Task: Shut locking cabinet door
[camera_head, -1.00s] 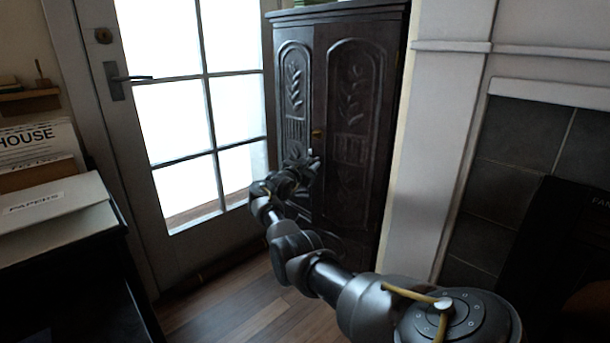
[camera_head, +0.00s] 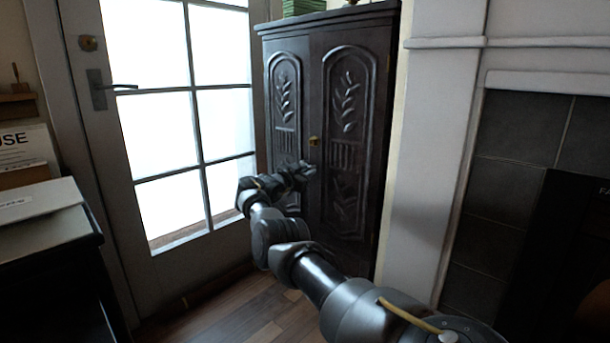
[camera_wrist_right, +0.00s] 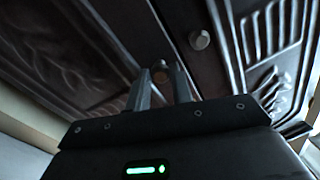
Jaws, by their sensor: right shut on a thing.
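The dark carved wooden cabinet (camera_head: 328,20) stands in the corner. Its left door (camera_head: 285,110) and right door (camera_head: 350,150) both look close to flush in the head view; I cannot tell whether a narrow gap is left between them. A small brass fitting (camera_head: 314,141) sits near the meeting edge. My right gripper (camera_head: 308,169) is at that edge, just below the fitting. In the right wrist view its two fingers (camera_wrist_right: 162,80) close around a small round knob (camera_wrist_right: 160,74). Another pale knob (camera_wrist_right: 199,40) shows beside them. My left gripper is out of view.
A glazed door (camera_head: 170,120) with a lever handle (camera_head: 112,88) is left of the cabinet. A white fireplace surround (camera_head: 430,150) stands close on the right. A dark table with a box (camera_head: 40,205) is at left. Wooden floor (camera_head: 240,315) is clear in front.

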